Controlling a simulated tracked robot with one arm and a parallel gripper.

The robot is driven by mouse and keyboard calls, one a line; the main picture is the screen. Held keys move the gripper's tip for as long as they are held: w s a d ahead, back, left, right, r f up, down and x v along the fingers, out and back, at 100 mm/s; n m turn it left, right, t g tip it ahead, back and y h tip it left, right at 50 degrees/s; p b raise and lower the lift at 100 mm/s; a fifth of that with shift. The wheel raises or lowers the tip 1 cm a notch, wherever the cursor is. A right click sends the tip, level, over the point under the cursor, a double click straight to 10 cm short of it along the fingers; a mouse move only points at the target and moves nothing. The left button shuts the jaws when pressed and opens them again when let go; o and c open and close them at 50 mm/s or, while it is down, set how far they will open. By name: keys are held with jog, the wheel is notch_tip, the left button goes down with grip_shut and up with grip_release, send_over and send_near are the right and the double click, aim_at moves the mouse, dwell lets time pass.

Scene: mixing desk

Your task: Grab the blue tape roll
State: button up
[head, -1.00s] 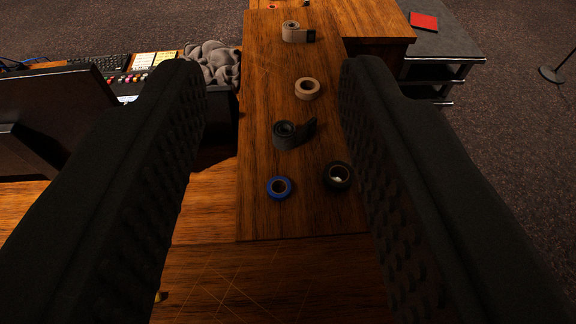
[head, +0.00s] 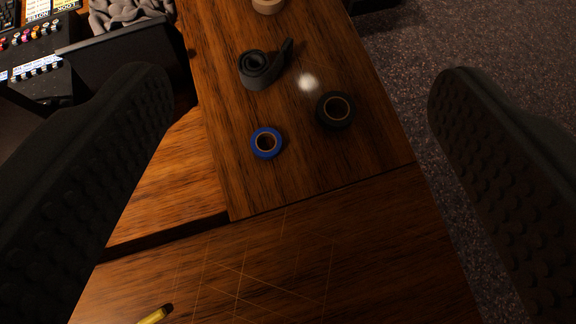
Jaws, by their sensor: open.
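The blue tape roll (head: 257,147) lies flat on the wooden desk top, near the front edge of the raised board, left of the middle of the head view. Its centre hole shows. My gripper (head: 300,95) is open, with one dark, studded finger on each side of the view. The blue roll lies in the gap between the fingers as seen here, beyond them and not touched. Nothing is held.
A black tape roll (head: 336,122) lies close to the right of the blue one. A partly unrolled dark grey roll (head: 262,72) and a beige roll (head: 268,5) lie farther back. A grey cloth (head: 125,12) and a control panel (head: 35,62) are at the upper left. Carpet lies right of the desk.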

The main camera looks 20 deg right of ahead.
jog(key=w+a+f+m+g+h, duration=0.25)
jog(key=w+f, duration=0.25)
jog(key=f, duration=0.4)
jog(key=w+a+f+m+g+h, duration=0.1)
jog(key=w+f+m+g+h, duration=0.2)
jog(key=w+f, duration=0.35)
jog(key=a+f+m+h, duration=0.25)
jog(key=a+f, duration=0.25)
jog(key=f, duration=0.6)
jog(key=m+g+b, duration=0.1)
jog(key=m, duration=0.2)
send_near(255, 149)
jog(key=shift+h, duration=0.3)
jog(key=x, duration=0.4)
jog(key=shift+w+f, duration=0.35)
jog(key=shift+s+x, duration=0.15)
jog(key=shift+x, duration=1.1)
jog(key=shift+s+x, duration=0.1)
jog(key=shift+x, duration=1.1)
jog(key=shift+d, duration=0.1)
jog(key=c, duration=1)
